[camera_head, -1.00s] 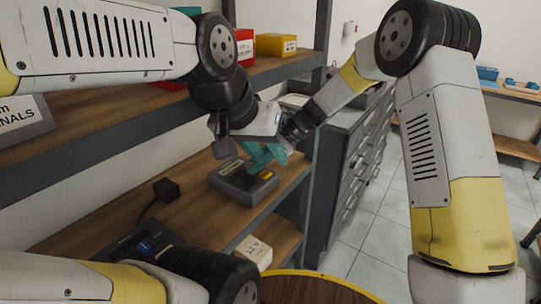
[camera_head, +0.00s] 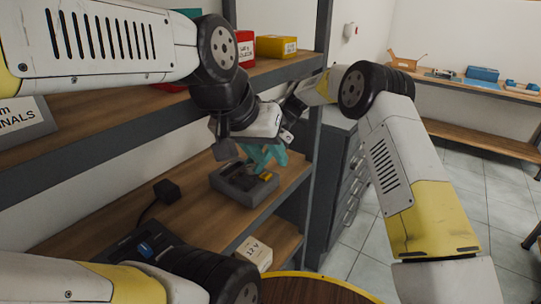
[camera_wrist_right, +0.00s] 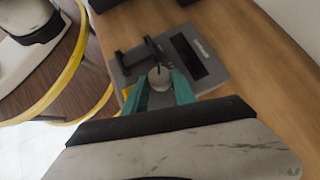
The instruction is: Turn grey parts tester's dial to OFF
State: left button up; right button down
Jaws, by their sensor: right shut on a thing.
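The grey parts tester (camera_head: 240,187) sits on the lower wooden shelf in the head view, with a small yellow patch on its top. In the right wrist view the tester (camera_wrist_right: 212,82) shows a dark display window and black raised parts. Its round pale dial (camera_wrist_right: 160,77) stands between the teal fingers of my right gripper (camera_wrist_right: 160,88). My right gripper (camera_head: 264,158) is shut on the dial from above. The dial's markings and setting cannot be read. My left arm shows at the left of the head view, but I cannot make out its gripper.
A black device (camera_head: 140,240) and a small black box (camera_head: 166,190) with a cable share the lower shelf. The upper shelf holds a yellow box (camera_head: 276,46) and a red box (camera_head: 245,47). A grey drawer cabinet (camera_head: 338,170) stands right.

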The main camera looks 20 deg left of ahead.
jog(key=shift+a+n+h, duration=0.1)
jog(key=shift+n+h, duration=0.3)
jog(key=shift+n, duration=0.1)
jog(key=c, duration=1)
grip_release()
